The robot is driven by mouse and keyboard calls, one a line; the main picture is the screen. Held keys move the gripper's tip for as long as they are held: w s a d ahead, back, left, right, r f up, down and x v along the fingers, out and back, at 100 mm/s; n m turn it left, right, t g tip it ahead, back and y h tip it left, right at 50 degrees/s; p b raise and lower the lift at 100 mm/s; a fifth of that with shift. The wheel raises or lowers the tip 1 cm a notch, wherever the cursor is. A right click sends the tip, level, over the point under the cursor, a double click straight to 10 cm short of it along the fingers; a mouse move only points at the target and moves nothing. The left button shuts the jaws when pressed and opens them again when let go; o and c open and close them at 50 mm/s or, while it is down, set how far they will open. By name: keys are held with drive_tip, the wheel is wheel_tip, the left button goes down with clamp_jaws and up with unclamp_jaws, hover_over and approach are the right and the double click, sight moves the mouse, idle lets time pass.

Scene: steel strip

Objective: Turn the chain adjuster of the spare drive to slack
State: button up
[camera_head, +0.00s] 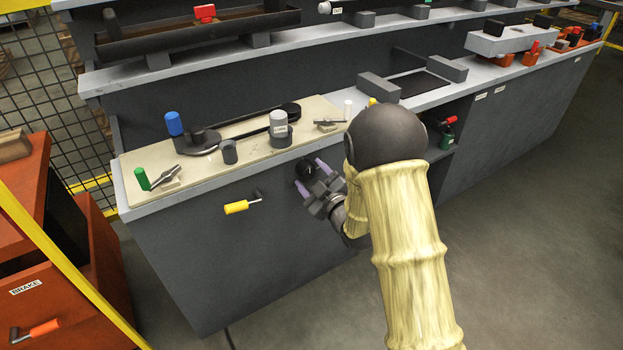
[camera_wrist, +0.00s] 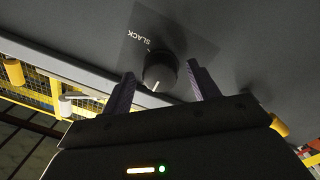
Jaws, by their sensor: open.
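The chain adjuster is a round black knob (camera_head: 304,168) on the grey front panel of the bench. In the wrist view the knob (camera_wrist: 160,70) sits on a darker plate (camera_wrist: 180,30) lettered SLACK. Its white pointer line faces the lower edge of that view, away from the word and its tick mark. My gripper (camera_head: 313,177) is open in front of the panel. In the wrist view its two purple fingers (camera_wrist: 160,72) stand one on each side of the knob, with a gap visible on both sides. The plate is largely hidden in the head view.
A yellow-handled lever (camera_head: 240,206) sticks out of the panel left of the knob. Above, a beige board (camera_head: 215,165) carries a chain drive, a blue knob (camera_head: 174,123) and a green handle (camera_head: 142,179). An orange cabinet (camera_head: 95,250) stands left. Floor at right is clear.

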drive_tip(key=shift+w+a, duration=0.15)
drive_tip(key=shift+w, duration=0.05)
drive_tip(key=shift+c, duration=0.2)
drive_tip(key=c, duration=1)
drive_tip(key=shift+o, duration=0.2)
